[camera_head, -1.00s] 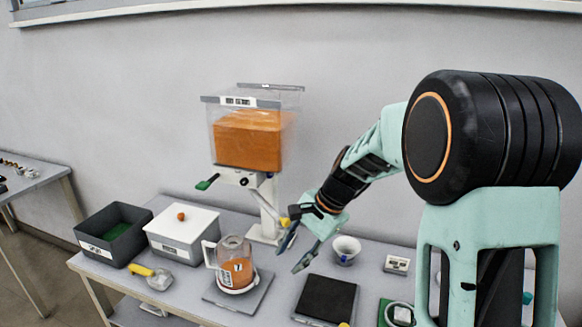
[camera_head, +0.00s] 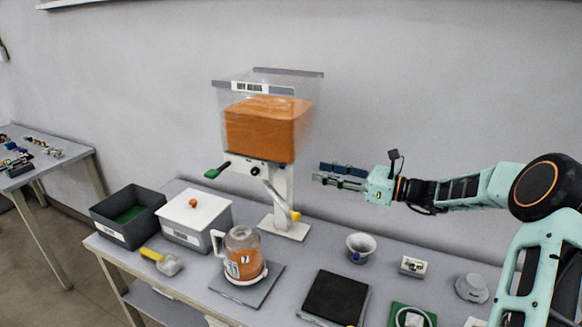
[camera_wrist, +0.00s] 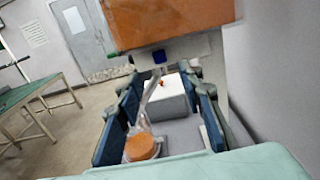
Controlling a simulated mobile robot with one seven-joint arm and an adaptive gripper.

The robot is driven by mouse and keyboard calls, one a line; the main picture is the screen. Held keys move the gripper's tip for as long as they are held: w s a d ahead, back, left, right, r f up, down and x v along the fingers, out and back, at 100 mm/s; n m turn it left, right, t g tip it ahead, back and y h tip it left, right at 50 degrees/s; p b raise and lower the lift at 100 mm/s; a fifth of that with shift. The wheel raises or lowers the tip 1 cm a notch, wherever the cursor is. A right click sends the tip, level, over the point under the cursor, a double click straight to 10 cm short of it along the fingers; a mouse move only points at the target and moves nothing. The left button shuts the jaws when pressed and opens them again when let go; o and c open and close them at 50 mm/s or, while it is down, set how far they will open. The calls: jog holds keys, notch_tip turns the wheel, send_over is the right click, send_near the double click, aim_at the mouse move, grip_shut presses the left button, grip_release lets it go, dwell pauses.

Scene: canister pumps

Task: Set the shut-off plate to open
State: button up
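The dispenser has a clear hopper with orange contents (camera_head: 268,128) on a white stand (camera_head: 284,205). Under the hopper, a green handle (camera_head: 217,170) sticks out to the left; it appears to belong to the shut-off plate, whose body is hard to make out. A crank arm with a yellow knob (camera_head: 295,216) slants down to the right. My gripper (camera_head: 318,174) is to the right of the stand, just below hopper level, pointing left and touching nothing. In the wrist view, its fingers (camera_wrist: 163,95) are apart and empty, with the hopper's underside (camera_wrist: 165,52) ahead.
A jug with orange contents (camera_head: 243,262) stands on a grey plate (camera_head: 266,290) before the dispenser. A white lidded box (camera_head: 194,216), a dark bin (camera_head: 100,211) and a yellow-handled scoop (camera_head: 162,262) are left. A white cup (camera_head: 361,248) and black pad (camera_head: 335,297) are right.

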jog(key=p+x, duration=0.1)
jog(key=x, duration=0.9)
jog(key=shift+a, duration=0.2)
jog(key=shift+f, duration=0.1)
jog(key=shift+c, duration=0.5)
grip_shut()
